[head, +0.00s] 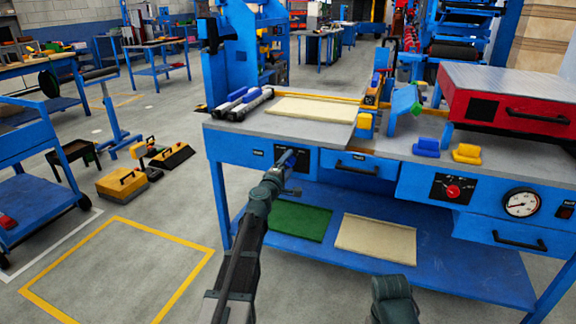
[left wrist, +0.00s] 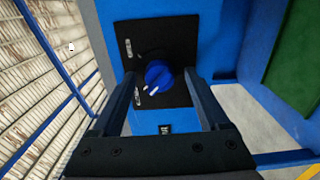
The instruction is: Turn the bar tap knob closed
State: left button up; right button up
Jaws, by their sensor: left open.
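The bar tap knob (left wrist: 158,76) is a round blue knob with a white pointer mark, on a black plate (left wrist: 178,35) on the bench's blue front. In the left wrist view its pointer faces down and to the left, near small white markings that I cannot read. My left gripper (left wrist: 160,80) is open, with one finger on each side of the knob. I cannot tell whether either finger touches it. In the head view the left gripper (head: 287,173) is at the black plate (head: 305,153), hiding much of the knob.
A red knob (head: 453,191) and a round gauge (head: 521,203) sit further right on the bench front. A drawer handle (head: 357,167) is nearer. A green sheet (head: 300,220) and a pale panel (head: 376,237) lie on the lower shelf (head: 460,265).

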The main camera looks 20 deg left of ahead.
pick_arm(q)
jog(key=s, duration=1.3)
jog(key=shift+s, duration=0.35)
jog(key=s+d+f+m+g+h, duration=0.3)
jog(key=d+f+m, duration=0.15)
jog(key=d, duration=0.45)
jog(key=s+d+f+m+g+h, duration=0.25)
jog(key=d+f+m, duration=0.2)
jog(key=d, duration=0.45)
jog(key=s+d+f+m+g+h, duration=0.25)
jog(key=d+m+g, duration=0.2)
jog(key=d, duration=0.45)
jog(key=s+d+f+m+g+y, duration=0.3)
jog(key=s+d+f+m+g, duration=0.15)
jog(key=s+f, duration=0.3)
jog(key=s+a+f+m+g+y, duration=0.1)
jog(key=s+a+m+g+y, duration=0.15)
jog(key=s, duration=0.35)
jog(key=s+a+f+m+g+y, duration=0.1)
jog(key=s+a+f+m+y, duration=0.15)
jog(key=s+y, duration=0.2)
notch_tip(320, 180, up, 33)
jog(key=n+p, duration=0.1)
jog(key=p, duration=3.1)
jog(key=shift+s+d+h+p, duration=0.15)
jog(key=shift+h+p, duration=0.15)
jog(key=shift+h, duration=0.1)
